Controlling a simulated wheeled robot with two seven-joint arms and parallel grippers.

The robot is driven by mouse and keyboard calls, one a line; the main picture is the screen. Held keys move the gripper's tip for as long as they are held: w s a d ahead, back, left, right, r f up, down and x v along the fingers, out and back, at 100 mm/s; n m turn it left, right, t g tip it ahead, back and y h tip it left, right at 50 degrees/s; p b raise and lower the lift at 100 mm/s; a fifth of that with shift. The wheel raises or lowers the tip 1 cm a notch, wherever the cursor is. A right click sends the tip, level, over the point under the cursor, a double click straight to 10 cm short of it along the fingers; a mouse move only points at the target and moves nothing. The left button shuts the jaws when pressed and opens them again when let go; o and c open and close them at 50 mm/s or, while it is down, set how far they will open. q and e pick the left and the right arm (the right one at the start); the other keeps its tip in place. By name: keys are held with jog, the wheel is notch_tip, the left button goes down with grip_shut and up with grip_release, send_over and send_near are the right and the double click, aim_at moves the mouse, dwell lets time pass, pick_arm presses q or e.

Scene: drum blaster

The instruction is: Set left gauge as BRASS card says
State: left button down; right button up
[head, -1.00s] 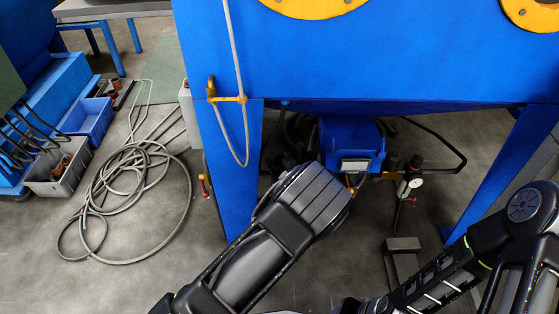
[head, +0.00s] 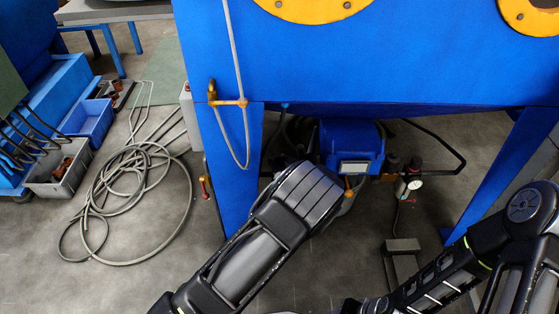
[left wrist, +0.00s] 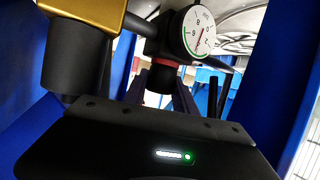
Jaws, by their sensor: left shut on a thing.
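In the left wrist view a round white gauge (left wrist: 198,32) has a green arc and a reddish needle; its exact reading is too small to tell. Below it is a black knob (left wrist: 160,82) with a red ring above. My left gripper (left wrist: 178,98) is shut on this knob, its fingers partly hidden behind its dark housing. In the head view my left forearm and wrist reach under the blue cabinet and hide the fingertips. A white gauge (head: 415,184) shows right of the blue box; I cannot tell whether it is the same one. No BRASS card is readable. My right gripper is out of view.
The blue cabinet (head: 370,60) overhangs the work area, with a leg (head: 235,170) on each side. A blue box (head: 350,140) sits beneath it. A brass block (left wrist: 90,12) is close in the wrist view. A coiled hose (head: 130,190) lies on the floor at left.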

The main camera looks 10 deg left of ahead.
aim_at(282, 163)
pick_arm(q)
jog(key=shift+w+n+g+y, duration=0.1)
jog(key=shift+n+g+y, duration=0.3)
jog(key=shift+n, duration=0.1)
jog(key=shift+n+g+b, duration=0.3)
jog(key=shift+n+g, duration=0.1)
jog(key=c, duration=1)
grip_release()
jog(key=p+v, duration=0.3)
jog(key=v, duration=0.4)
jog(key=shift+d, duration=0.15)
jog(key=shift+s+d+y, duration=0.2)
jog(key=shift+s+y, duration=0.1)
jog(key=shift+s, duration=0.05)
